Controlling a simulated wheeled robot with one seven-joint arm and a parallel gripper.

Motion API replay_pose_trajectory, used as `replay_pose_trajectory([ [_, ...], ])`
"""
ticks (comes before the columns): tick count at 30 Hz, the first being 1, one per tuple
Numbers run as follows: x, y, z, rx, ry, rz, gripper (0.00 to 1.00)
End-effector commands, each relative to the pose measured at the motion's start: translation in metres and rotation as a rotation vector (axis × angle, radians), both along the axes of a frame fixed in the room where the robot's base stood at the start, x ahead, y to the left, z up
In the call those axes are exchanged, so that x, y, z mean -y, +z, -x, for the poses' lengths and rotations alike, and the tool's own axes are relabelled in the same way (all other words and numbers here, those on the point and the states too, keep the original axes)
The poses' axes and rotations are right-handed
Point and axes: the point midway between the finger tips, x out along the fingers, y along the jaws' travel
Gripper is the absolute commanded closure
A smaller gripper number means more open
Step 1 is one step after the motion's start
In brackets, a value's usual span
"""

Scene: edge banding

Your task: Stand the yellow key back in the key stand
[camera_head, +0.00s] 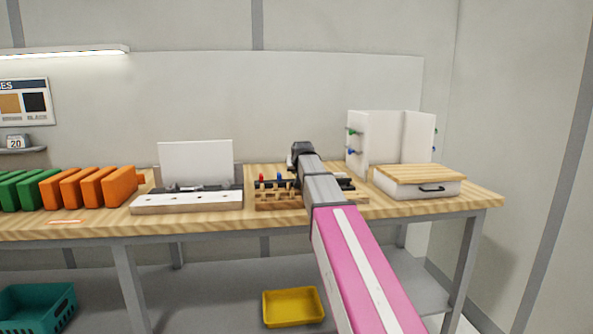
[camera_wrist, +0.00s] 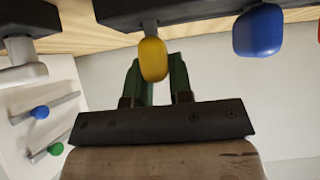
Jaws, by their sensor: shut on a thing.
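The yellow key (camera_wrist: 153,60) shows in the wrist view, its rounded head between the two dark green fingertips of my gripper (camera_wrist: 158,75). My gripper is shut on it. The key's grey shaft meets the dark bar of the key stand (camera_wrist: 205,10) in this upside-down view; I cannot tell how deep it sits. The blue key (camera_wrist: 258,30) stands in the same bar beside it, with a red key (camera_wrist: 318,32) at the picture edge. In the head view my gripper (camera_head: 298,168) is over the right part of the stand, and my arm hides the yellow key.
A wooden rack (camera_head: 275,204) stands in front of the stand. A white-topped fixture (camera_head: 190,200) is to the left, and a wooden-lidded box (camera_head: 418,180) and white panels (camera_head: 385,140) are to the right. Orange blocks (camera_head: 100,188) stand farther left on the workbench (camera_head: 200,225).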

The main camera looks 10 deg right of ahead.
Motion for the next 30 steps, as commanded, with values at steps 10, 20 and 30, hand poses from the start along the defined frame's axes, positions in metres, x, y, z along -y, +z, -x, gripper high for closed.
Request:
replay_pose_trajectory([
  [10, 0.0000, -0.0035, 0.0001, 0.001, 0.000, 0.000, 1.00],
  [20, 0.0000, -0.0045, 0.0000, 0.001, 0.000, 0.000, 1.00],
  [30, 0.0000, -0.0046, 0.0001, 0.000, 0.000, 0.000, 0.50],
])
